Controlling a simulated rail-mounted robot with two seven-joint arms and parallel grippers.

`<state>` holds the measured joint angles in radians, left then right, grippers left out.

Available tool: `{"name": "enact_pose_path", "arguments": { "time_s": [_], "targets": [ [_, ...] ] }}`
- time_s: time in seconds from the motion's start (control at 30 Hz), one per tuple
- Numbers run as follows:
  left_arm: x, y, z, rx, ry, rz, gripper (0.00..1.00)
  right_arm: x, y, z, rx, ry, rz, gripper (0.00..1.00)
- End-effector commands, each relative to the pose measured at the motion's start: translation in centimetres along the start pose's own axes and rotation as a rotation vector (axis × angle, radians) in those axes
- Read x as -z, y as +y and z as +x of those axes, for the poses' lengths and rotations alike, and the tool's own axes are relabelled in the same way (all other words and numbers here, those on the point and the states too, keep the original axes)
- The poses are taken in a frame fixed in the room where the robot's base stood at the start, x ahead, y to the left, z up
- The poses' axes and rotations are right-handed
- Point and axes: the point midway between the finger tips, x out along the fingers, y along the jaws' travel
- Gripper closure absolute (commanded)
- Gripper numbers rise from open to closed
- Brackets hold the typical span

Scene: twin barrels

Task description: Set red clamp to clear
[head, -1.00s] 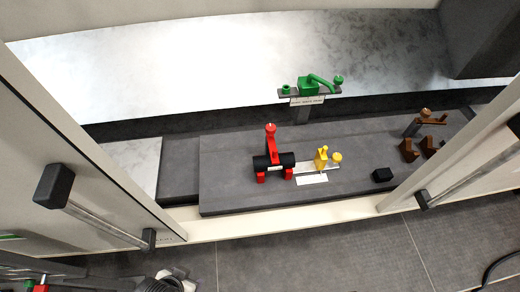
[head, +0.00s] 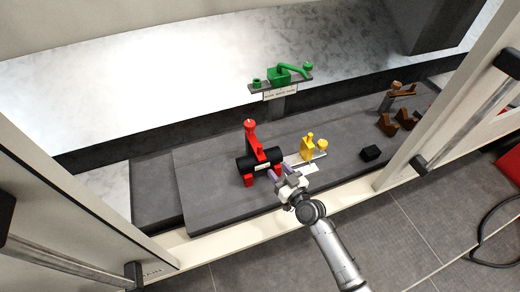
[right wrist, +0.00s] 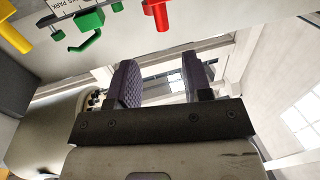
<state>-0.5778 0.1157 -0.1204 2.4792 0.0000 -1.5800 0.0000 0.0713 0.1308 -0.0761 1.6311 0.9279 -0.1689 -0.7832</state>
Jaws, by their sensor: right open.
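The red clamp (head: 256,146) stands on the dark slab with its red arm up over a black cylinder (head: 245,164) that lies across red supports; whether it touches the cylinder I cannot tell. Its upper tip has a red knob. My right gripper (head: 278,171) is open and empty, just right of the cylinder's near end in the head view. In the right wrist view its two dark purple fingers (right wrist: 162,82) stand apart with nothing between them. A red part (right wrist: 158,12) shows at the top there, beyond the fingers. My left gripper is out of view.
A yellow clamp (head: 308,149) stands right of the cylinder. A green handle piece (head: 280,76) is on a post behind. Brown pieces (head: 398,116) and a black block (head: 371,153) are to the right. Open cabinet doors (head: 60,200) flank the slab (head: 215,205).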

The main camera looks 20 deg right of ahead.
Motion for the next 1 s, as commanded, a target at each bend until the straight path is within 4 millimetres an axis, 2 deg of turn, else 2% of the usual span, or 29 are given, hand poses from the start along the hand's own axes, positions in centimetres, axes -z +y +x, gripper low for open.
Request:
{"name": "enact_pose_path", "arguments": {
  "time_s": [0.3, 0.5, 0.73, 1.0],
  "targets": [
    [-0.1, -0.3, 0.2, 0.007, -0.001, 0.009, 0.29, 0.1, -0.1, 6.1, 0.002, 0.000, 0.000, 0.55],
    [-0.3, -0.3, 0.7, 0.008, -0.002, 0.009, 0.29, 0.0, -0.1, 9.2, 0.002, 0.000, 0.000, 0.55],
    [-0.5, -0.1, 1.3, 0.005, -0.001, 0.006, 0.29, 0.0, -0.1, 11.2, 0.003, -0.001, -0.001, 0.55],
    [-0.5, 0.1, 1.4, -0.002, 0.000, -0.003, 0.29, 0.0, -0.1, 11.8, 0.003, -0.002, -0.001, 0.55]
  ]
}}
